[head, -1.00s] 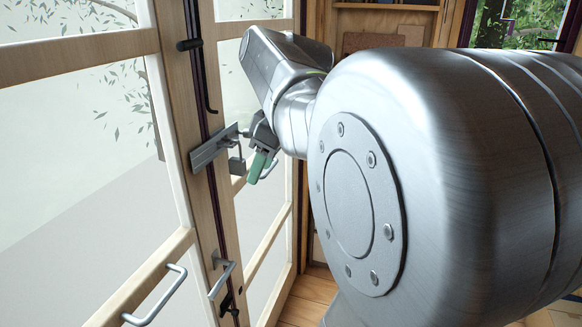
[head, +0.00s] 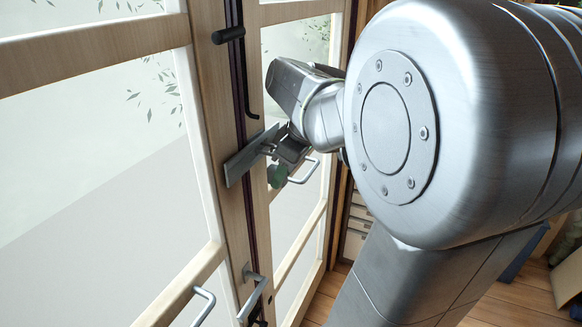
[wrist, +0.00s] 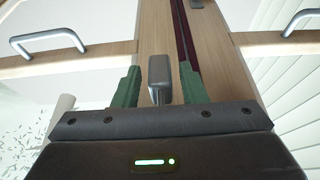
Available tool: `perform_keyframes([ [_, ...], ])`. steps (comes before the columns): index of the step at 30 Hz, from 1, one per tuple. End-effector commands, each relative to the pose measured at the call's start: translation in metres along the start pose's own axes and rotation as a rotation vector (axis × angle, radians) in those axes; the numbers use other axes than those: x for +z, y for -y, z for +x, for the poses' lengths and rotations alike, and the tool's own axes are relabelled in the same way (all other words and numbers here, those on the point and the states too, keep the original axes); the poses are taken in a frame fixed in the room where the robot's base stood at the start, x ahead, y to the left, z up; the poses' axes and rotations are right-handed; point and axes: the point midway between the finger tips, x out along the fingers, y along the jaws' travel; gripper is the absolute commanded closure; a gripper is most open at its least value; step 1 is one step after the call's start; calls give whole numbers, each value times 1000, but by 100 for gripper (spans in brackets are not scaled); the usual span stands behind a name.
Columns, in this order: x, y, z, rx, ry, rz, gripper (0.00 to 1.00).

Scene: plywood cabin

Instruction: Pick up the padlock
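The padlock shows in the wrist view as a small grey block (wrist: 160,78) between the two green fingers of my gripper (wrist: 160,88). The fingers are apart, with a visible gap on each side of the block. In the head view my gripper (head: 280,168) is at the grey hasp plate (head: 247,156) on the door's wooden stile. The padlock cannot be made out in the head view, where my gripper and wrist cover that spot.
Glazed double doors fill the left. A black lever (head: 228,35) is above the hasp, and a metal handle (head: 252,292) is below it. Another bar handle (head: 304,171) shows just right of my gripper. Drawers (head: 356,225) stand beyond the doors.

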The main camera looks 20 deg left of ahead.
Motion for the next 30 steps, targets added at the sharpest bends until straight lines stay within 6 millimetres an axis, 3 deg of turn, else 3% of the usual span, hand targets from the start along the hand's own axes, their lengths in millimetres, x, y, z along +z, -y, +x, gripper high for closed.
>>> perform_keyframes([
  [1,0,0,0,0,0,0,72],
  [5,0,0,0,0,0,0,98],
  [6,0,0,0,0,0,0,100],
  [18,-2,0,-3,1,-1,0,100],
  [30,-12,-2,-19,4,-1,5,100],
])
